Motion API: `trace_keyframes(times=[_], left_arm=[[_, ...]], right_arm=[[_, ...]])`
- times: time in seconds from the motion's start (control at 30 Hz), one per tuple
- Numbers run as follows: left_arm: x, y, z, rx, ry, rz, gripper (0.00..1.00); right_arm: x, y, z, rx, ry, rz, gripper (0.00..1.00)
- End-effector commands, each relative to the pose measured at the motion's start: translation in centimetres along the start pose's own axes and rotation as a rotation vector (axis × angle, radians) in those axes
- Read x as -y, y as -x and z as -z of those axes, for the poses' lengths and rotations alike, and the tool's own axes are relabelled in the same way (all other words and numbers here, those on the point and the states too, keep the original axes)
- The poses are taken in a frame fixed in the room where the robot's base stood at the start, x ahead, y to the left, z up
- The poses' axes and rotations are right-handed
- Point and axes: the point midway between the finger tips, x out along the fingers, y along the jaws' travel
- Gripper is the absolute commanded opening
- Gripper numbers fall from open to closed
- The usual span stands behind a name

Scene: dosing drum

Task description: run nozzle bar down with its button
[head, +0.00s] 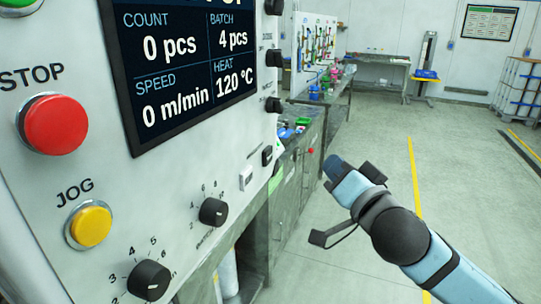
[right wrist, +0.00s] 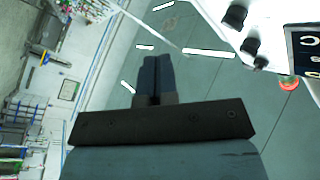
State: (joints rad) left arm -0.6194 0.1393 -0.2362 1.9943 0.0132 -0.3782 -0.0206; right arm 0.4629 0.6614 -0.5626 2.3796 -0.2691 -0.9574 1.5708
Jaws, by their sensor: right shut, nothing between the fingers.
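The machine's control panel (head: 190,150) fills the left of the head view, seen at a steep angle. It carries a red STOP button (head: 56,124) and a yellow JOG button (head: 91,225). A small white rocker or button (head: 246,177) and a small black one (head: 267,155) sit near its right edge; their labels are too small to read. I cannot make out the nozzle bar. My right gripper (head: 334,167) is shut and empty, to the right of the panel and apart from it. Its closed fingers show in the right wrist view (right wrist: 154,78). My left gripper is out of view.
A dark screen (head: 185,65) shows count, batch, speed and heat. Black knobs (head: 149,280) and (head: 213,211) stick out below it, with several more along the panel's right edge. A workbench (head: 300,165) stands behind. The floor (head: 370,130) at right is open.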

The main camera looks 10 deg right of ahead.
Motion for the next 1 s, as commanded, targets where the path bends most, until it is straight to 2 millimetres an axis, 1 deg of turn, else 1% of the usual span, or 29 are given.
trace_keyframes(times=[0.17,0.5,0.7,1.0], left_arm=[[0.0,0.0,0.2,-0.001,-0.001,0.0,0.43],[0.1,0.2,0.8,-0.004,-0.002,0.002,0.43],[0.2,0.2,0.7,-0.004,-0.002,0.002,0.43],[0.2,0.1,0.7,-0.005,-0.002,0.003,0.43]], right_arm=[[0.5,-0.7,-0.4,-0.001,-0.001,0.0,0.0],[2.9,-3.9,-2.7,-0.001,0.0,0.002,0.0],[3.9,-5.4,-4.0,0.0,-0.002,0.0,0.0],[4.4,-6.2,-4.5,0.0,0.002,-0.001,0.0]])
